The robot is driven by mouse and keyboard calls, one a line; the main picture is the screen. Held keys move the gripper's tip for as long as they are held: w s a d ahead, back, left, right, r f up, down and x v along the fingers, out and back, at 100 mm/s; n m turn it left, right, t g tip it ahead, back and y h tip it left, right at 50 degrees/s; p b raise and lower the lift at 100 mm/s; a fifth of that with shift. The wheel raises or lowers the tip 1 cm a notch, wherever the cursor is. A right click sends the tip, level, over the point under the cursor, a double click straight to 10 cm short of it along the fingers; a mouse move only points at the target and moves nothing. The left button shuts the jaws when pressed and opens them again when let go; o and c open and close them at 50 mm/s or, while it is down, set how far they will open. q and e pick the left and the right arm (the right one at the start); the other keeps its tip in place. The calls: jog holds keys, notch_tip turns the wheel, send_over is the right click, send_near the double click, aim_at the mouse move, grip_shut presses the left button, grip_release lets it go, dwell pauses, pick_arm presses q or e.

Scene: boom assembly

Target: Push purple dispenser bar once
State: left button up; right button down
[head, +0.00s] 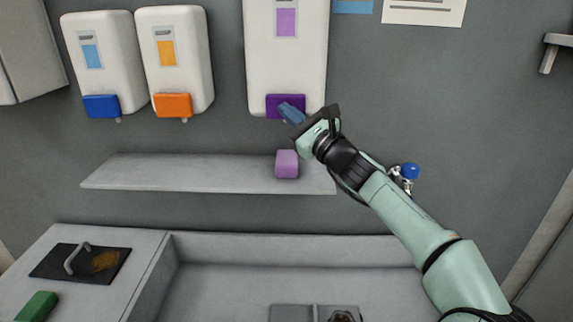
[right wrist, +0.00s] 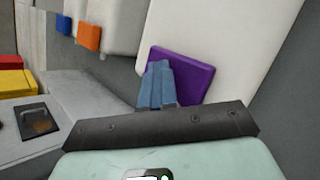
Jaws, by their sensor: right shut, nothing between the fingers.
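The purple dispenser bar (head: 284,101) sits at the bottom of the large white dispenser (head: 287,58) on the wall. In the right wrist view the bar (right wrist: 192,70) is right behind my fingers. My right gripper (head: 291,112) is shut and empty, its blue fingers overlapping the lower right of the bar. In the right wrist view the fingers (right wrist: 157,80) lie against or just in front of the bar; I cannot tell if they touch. A purple block (head: 287,164) is on the shelf below the dispenser. My left gripper is not in view.
The shelf (head: 180,173) runs under the dispensers. Two smaller dispensers with a blue bar (head: 101,106) and an orange bar (head: 173,105) hang to the left. A blue-knobbed fixture (head: 407,172) is on the wall right of my arm. A sink (head: 220,285) lies below.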

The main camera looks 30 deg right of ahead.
jog(key=shift+s+a+f+b, duration=0.2)
jog(key=shift+s+f+b, duration=0.05)
jog(key=shift+s+b, duration=0.15)
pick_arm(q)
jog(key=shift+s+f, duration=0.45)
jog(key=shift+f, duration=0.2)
pick_arm(e)
jog(key=shift+s+a+r, duration=0.1)
jog(key=shift+s, duration=0.1)
jog(key=shift+a, duration=0.1)
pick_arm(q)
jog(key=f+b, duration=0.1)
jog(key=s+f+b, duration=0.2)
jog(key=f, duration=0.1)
pick_arm(e)
jog(key=s+a, duration=0.2)
jog(key=s, duration=0.1)
jog(key=s+a, duration=0.1)
jog(key=s, duration=0.1)
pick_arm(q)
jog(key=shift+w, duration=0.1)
